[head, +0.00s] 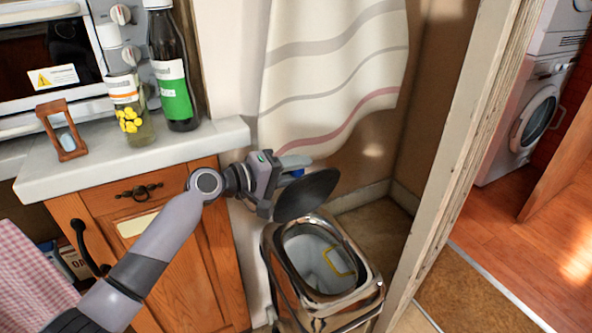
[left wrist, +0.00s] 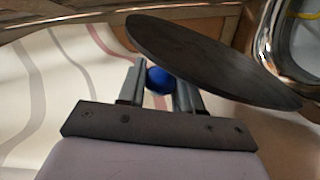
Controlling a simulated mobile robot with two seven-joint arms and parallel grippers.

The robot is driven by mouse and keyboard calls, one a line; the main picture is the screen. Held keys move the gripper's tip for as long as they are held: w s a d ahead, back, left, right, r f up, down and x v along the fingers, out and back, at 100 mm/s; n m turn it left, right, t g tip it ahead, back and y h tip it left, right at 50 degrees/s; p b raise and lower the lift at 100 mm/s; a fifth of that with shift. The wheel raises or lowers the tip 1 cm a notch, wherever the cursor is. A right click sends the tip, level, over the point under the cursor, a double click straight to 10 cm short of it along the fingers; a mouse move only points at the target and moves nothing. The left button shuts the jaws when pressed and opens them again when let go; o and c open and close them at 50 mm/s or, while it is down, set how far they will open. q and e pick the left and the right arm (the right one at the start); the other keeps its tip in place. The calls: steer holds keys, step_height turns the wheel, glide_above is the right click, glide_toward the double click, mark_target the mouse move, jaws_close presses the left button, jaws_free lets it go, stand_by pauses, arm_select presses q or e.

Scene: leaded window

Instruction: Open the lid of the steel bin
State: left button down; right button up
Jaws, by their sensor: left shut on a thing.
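The steel bin (head: 375,290) stands on the floor right of the wooden cabinet. Its top is open, showing a pale inside with a yellow loop. The dark oval lid (head: 308,195) is raised and tilted above the bin's back left rim; it also shows in the left wrist view (left wrist: 205,58). My left gripper (head: 278,172) is beside the lid. It is shut on a blue knob (left wrist: 158,80), which sits between the fingers close to the lid. Whether knob and lid join is hidden. My right gripper is out of view.
A striped curtain (head: 335,75) hangs behind the gripper. The counter (head: 190,140) holds a dark bottle (head: 172,65), a jar of yellow pieces (head: 130,115) and a small hourglass (head: 62,130). A door frame (head: 455,150) stands close to the bin's right.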

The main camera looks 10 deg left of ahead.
arm_select(q)
steer(key=c, duration=0.8)
jaws_free()
steer(key=shift+p+v, duration=0.4)
steer(key=shift+v, duration=3.2)
steer(key=shift+s+a, duration=0.1)
steer(key=shift+a, duration=0.05)
